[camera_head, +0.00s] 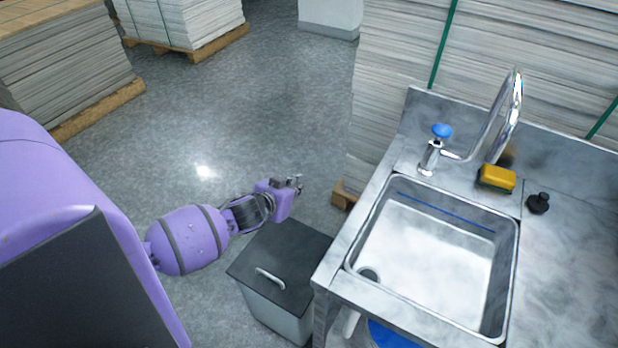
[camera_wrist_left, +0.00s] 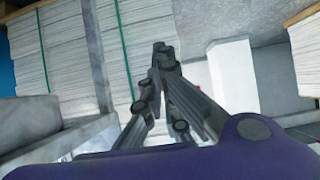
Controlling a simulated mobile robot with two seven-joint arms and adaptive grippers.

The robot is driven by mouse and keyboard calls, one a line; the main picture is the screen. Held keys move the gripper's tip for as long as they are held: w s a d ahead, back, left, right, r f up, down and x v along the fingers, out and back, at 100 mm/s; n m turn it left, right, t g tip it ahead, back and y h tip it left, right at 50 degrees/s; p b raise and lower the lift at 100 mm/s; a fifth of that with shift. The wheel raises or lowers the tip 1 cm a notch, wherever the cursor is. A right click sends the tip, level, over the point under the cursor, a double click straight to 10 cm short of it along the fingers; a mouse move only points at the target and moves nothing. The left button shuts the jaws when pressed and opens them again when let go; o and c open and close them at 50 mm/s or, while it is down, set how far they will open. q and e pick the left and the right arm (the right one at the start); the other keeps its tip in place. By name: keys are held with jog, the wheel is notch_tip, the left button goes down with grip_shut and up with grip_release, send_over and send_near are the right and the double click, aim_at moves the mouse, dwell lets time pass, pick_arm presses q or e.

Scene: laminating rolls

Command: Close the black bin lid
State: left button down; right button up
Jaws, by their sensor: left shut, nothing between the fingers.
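The bin (camera_head: 273,312) is grey and stands on the floor to the left of the sink unit. Its black lid (camera_head: 292,257) lies flat over the top of the bin, with a pale bar handle (camera_head: 270,279) near its front edge. My left gripper (camera_head: 299,184) is above and beyond the lid's far edge, apart from it. Its fingers are shut and empty; they also show in the left wrist view (camera_wrist_left: 159,50), pointing toward stacked sheets. The bin is not visible in the left wrist view. My right gripper is not in view.
A tall stack of sheets (camera_head: 392,90) rises behind. Open floor (camera_head: 255,105) lies beyond the gripper.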

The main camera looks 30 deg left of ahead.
pick_arm(q)
jog(key=s+f+t+b, duration=0.2)
jog(key=s+f+b, duration=0.2)
jog(key=s, duration=0.3)
jog(key=t+b, duration=0.9)
jog(key=b, duration=1.6)
send_over(263, 291)
jog(key=shift+y, duration=0.3)
jog(key=f, duration=1.6)
jog(key=shift+w+a+f, duration=0.1)
jog(key=shift+w+f, duration=0.1)
jog(key=shift+w, duration=0.2)
jog(key=shift+s+f+b, duration=0.2)
jog(key=shift+f+b, duration=0.25)
jog(key=shift+f, duration=0.15)
jog(key=shift+s+f+b, duration=0.2)
jog(key=shift+f+b, duration=0.25)
jog(key=shift+f, duration=0.1)
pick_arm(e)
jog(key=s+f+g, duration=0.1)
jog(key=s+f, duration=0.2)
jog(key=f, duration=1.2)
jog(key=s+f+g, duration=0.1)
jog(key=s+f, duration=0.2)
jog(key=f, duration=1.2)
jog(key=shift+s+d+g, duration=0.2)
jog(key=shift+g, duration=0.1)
